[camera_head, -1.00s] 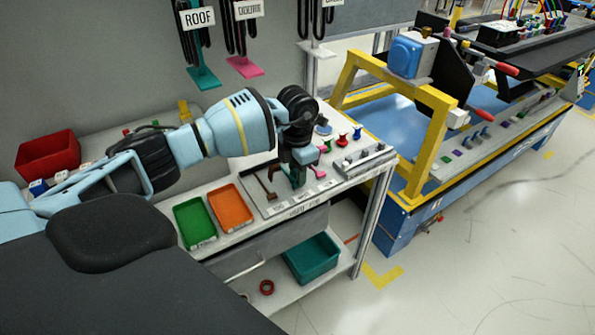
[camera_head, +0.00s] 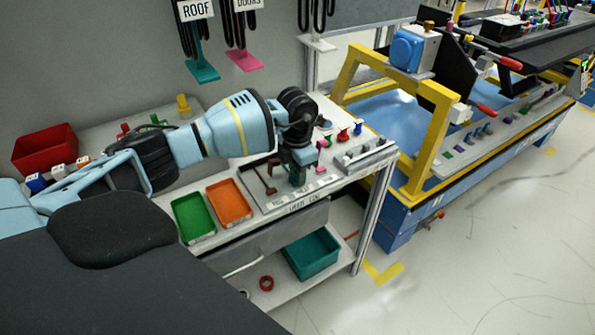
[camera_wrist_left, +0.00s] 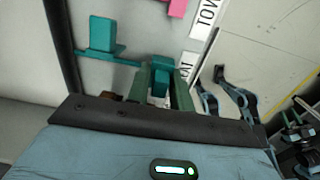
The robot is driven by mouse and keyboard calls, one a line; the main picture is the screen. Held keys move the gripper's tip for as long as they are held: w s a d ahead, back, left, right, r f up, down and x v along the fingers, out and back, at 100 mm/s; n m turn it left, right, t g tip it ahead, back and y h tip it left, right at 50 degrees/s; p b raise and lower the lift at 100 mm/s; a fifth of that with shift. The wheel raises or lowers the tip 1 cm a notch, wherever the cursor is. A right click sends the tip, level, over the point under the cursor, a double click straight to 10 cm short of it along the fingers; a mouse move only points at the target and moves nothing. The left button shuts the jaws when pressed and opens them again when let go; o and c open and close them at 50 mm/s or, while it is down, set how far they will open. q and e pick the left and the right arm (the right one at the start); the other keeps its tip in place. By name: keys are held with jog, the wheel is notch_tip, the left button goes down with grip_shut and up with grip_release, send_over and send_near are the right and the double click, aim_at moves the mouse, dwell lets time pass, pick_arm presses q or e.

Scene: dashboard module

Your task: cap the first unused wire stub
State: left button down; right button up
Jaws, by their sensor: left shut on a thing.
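My left gripper (camera_head: 298,177) is down at the tool tray (camera_head: 262,203) on the workbench. In the left wrist view its two green fingers (camera_wrist_left: 161,88) are shut on a teal piece (camera_wrist_left: 160,76). I cannot tell whether this piece is a cap or a tool. Another teal piece (camera_wrist_left: 102,35) lies just beyond the fingers. The dark dashboard module (camera_head: 520,28) is at the upper right, with coloured wires (camera_head: 545,10) above it. The wires are too small to pick out a stub. My right gripper is not in view.
Green (camera_head: 194,219) and orange (camera_head: 229,202) trays are left of the tool tray. A red bin (camera_head: 45,150) is at the back left, and a teal bin (camera_head: 312,255) is on the lower shelf. A yellow frame (camera_head: 432,150) stands right of the bench. The floor at right is clear.

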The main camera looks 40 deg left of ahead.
pick_arm(q)
jog(key=shift+f, duration=0.2)
jog(key=c, duration=1.1)
grip_release()
jog(key=shift+c, duration=0.2)
jog(key=shift+r, duration=3.95)
